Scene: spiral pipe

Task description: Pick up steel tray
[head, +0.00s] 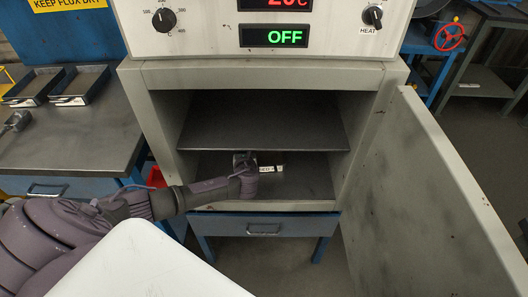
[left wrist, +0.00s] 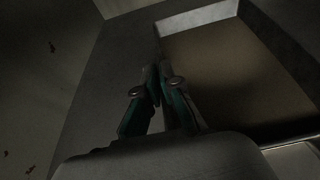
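My left gripper (head: 245,164) reaches into the lower compartment of the open oven. In the left wrist view its fingers (left wrist: 160,75) are almost together, at the side wall of a steel tray. The tray (left wrist: 225,70) fills the right of that view, with a flat brownish floor and raised walls. The wall seems to be between the fingertips, though the dark makes the contact hard to see. A small white label (head: 267,168) shows right beside the gripper in the head view; most of the tray there is dark or hidden. My right gripper is in neither view.
The oven shelf (head: 260,130) is just above my gripper. The oven door (head: 430,190) stands open to the right. Two small dark trays, one on the left (head: 34,86) and one on the right (head: 82,86), sit on the left bench. A blue drawer (head: 262,228) is below the oven.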

